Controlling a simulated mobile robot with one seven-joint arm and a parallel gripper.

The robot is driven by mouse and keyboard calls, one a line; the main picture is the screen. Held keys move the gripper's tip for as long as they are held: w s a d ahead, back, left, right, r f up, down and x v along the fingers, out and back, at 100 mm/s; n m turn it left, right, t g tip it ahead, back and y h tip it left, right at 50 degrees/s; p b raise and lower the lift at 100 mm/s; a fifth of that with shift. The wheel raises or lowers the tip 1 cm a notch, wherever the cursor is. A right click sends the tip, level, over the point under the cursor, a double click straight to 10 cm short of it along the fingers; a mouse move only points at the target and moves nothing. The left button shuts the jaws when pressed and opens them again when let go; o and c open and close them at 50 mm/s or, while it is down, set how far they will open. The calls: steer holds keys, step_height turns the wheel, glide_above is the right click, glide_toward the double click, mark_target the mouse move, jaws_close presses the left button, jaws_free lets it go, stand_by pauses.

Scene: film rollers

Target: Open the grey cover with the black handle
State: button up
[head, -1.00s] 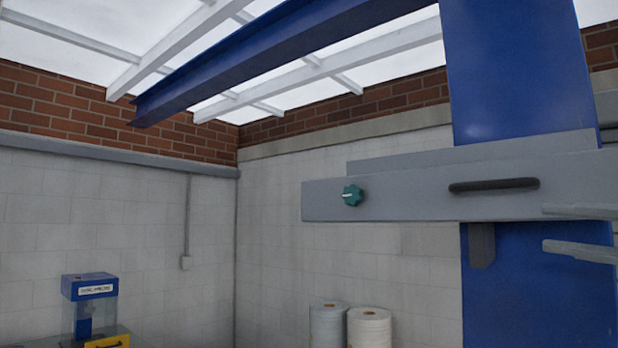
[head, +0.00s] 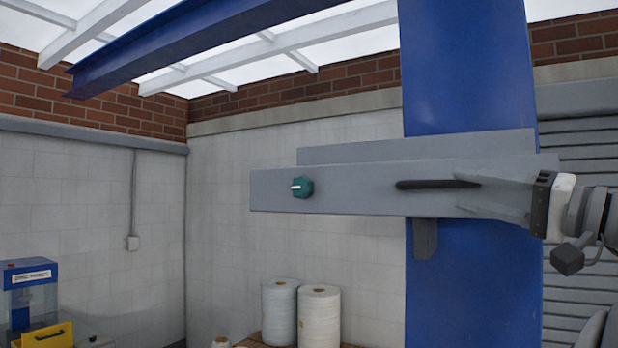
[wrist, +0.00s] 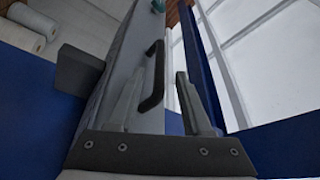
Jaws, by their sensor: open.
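The grey cover (head: 350,190) is a long box-like panel across the front of a blue column. A dark handle (head: 425,184) sits on its right half, and a teal knob (head: 302,187) near its left end. The cover looks closed. My gripper (head: 458,192) is open at the handle's right end, its upper finger overlapping that end. In the wrist view the handle (wrist: 158,70) shows between the two spread fingers of my gripper (wrist: 157,79). I cannot tell whether either finger touches it.
The blue column (head: 470,270) stands behind the cover, with a short grey tab (head: 425,240) hanging below. White rolls (head: 319,315) stand lower down. A blue machine (head: 30,295) is at the lower left. Left of the cover is open space.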

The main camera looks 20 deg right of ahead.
mark_target(450, 186)
steer(key=p+x, duration=0.1)
steer(key=x, duration=0.4)
steer(key=shift+w+a, duration=0.15)
steer(key=shift+w, duration=0.25)
jaws_close()
stand_by(1.0)
